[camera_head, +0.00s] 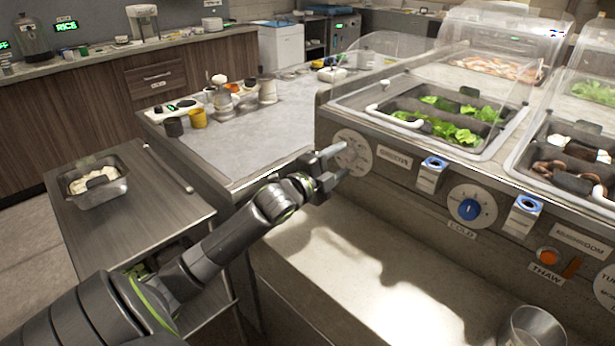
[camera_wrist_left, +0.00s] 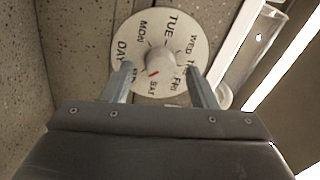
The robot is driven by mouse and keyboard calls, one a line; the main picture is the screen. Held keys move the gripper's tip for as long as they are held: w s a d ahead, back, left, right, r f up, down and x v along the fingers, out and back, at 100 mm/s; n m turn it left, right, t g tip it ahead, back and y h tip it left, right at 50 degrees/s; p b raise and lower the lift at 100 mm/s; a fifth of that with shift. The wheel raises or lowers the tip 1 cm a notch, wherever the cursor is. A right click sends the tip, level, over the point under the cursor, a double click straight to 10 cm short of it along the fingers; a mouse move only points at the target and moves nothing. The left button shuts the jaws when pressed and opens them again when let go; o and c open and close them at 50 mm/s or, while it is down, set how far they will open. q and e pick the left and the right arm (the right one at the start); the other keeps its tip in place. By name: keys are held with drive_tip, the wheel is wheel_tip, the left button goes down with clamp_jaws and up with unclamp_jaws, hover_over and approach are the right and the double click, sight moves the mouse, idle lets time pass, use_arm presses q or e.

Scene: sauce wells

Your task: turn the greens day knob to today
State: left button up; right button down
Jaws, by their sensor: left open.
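The greens day knob is the pale round knob (camera_wrist_left: 162,61) in the middle of a white dial (camera_wrist_left: 148,44) lettered with days. The dial also shows on the counter's front panel in the head view (camera_head: 352,143), partly behind my gripper. A red mark on the knob points down-left in the wrist view, near SAT. My left gripper (camera_head: 337,163) is open and empty in front of the dial. In the left wrist view its fingers (camera_wrist_left: 158,83) stand apart below and to either side of the knob, covering part of the lettering. Contact cannot be told. My right gripper is out of view.
A label plate (camera_head: 394,157) and a blue-topped holder (camera_head: 431,174) are right of the dial. Further right are a blue COLD knob (camera_head: 470,209) and an orange THAW button (camera_head: 548,257). Greens wells (camera_head: 470,146) lie above. A metal pot (camera_head: 532,330) stands at lower right.

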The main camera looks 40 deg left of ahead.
use_arm(q)
drive_tip(key=s+a+p, duration=0.1)
drive_tip(key=s+p, duration=0.1)
drive_tip(key=s, duration=1.4)
drive_tip(key=shift+f, duration=0.4)
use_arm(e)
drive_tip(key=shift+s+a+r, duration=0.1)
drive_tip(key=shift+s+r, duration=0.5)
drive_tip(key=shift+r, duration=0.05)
use_arm(q)
drive_tip(key=shift+a, duration=0.1)
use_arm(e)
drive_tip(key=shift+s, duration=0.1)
